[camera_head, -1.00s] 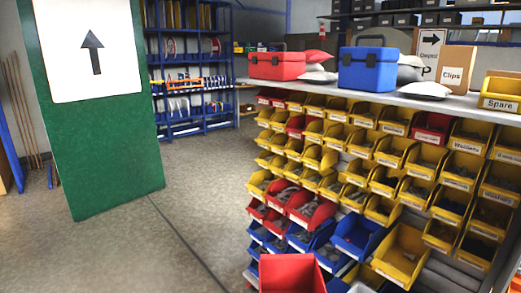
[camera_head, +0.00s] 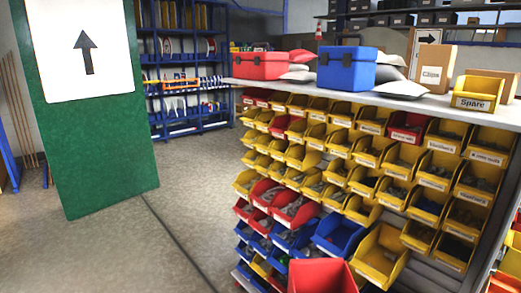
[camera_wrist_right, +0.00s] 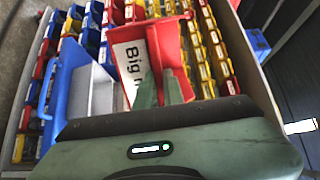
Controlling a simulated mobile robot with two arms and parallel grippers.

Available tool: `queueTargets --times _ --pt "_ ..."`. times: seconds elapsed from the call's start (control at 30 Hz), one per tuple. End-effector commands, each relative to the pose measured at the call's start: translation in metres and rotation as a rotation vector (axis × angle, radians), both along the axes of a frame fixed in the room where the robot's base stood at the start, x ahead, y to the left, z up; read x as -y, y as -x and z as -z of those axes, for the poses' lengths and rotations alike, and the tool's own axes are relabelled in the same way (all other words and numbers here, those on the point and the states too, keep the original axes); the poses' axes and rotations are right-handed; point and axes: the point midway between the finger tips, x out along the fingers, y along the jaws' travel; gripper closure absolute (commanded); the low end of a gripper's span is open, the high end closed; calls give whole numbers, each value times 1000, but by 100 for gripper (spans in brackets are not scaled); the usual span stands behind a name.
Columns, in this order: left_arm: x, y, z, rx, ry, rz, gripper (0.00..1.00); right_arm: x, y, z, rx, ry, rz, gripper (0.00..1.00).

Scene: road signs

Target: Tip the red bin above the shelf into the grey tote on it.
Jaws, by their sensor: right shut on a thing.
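A red bin (camera_head: 322,276) shows at the bottom edge of the head view, in front of the bin rack and cut off by the frame. In the right wrist view the red bin (camera_wrist_right: 171,42) has a white label starting "Big". My right gripper (camera_wrist_right: 163,88) is shut on it, with its two grey-green fingers at the bin's near wall. The bin is held up in front of the rack; its contents cannot be made out. I cannot pick out a grey tote in either view. My left gripper is not in view.
A rack of yellow, red and blue bins (camera_head: 370,265) fills the right side. On its top (camera_head: 380,98) stand a red toolbox (camera_head: 262,66), a blue toolbox (camera_head: 346,70), pillows, boxes and a yellow "Spare" bin (camera_head: 477,94). A green sign board (camera_head: 100,160) stands left. Floor between is clear.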

Motion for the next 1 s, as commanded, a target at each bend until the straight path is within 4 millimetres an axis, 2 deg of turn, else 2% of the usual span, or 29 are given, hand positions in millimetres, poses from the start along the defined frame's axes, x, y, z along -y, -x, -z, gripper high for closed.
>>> queueTargets --times 0.13,0.3,0.67,1.0 --pt "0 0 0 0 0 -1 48 27 -1 -5 8 6 -4 100" --pt "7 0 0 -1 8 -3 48 46 -2 -11 14 1 -9 100" --pt "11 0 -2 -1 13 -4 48 50 -2 -14 15 0 -8 100" --pt "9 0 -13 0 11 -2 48 49 -3 -25 15 0 -8 100"
